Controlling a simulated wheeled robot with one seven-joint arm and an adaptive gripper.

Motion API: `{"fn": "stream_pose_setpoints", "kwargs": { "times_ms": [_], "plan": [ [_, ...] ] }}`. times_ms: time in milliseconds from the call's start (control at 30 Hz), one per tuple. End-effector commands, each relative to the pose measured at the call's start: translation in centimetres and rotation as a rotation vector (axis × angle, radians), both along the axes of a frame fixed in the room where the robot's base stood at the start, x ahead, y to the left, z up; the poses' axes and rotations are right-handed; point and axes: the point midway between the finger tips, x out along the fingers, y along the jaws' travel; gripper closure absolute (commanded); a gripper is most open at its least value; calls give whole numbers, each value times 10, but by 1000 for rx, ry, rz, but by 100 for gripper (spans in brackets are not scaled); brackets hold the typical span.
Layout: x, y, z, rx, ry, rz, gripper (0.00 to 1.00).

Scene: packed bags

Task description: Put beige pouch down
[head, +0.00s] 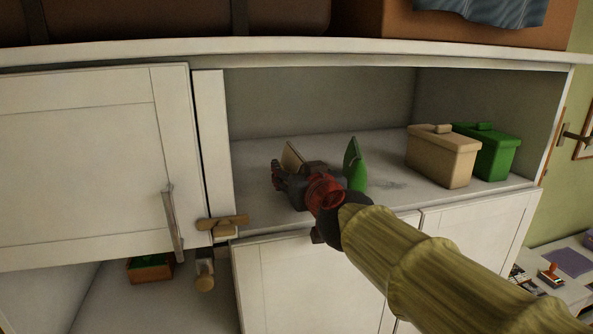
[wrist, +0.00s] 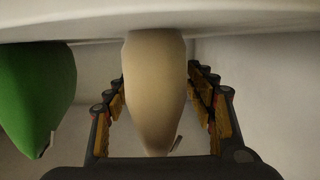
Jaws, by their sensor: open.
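The beige pouch (head: 292,155) stands on the shelf inside the open cabinet, mostly hidden behind my gripper in the head view. In the wrist view the beige pouch (wrist: 155,90) is between my two fingers, with its wide side toward the camera and its narrow end at the bottom of the picture. My gripper (head: 281,175) is open around the pouch. In the wrist view, gaps show between the pouch and the fingers on both sides. The pouch appears to touch the pale shelf surface at the top of that view.
A green pouch (head: 355,166) stands close to the right of my gripper. A beige bin (head: 440,158) and a green bin (head: 497,152) stand at the shelf's right end. A white cabinet door (head: 90,160) is at left. The shelf behind is clear.

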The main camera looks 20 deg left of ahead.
Motion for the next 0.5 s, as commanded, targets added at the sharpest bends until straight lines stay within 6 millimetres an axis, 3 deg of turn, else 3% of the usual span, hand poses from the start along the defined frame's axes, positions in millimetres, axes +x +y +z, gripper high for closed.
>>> {"fn": "stream_pose_setpoints", "kwargs": {
  "times_ms": [167, 500],
  "plan": [
    [-2, -1, 5, 1, 0, 0, 45],
    [-56, -34, 16, 1, -2, 0, 45]
  ]
}}
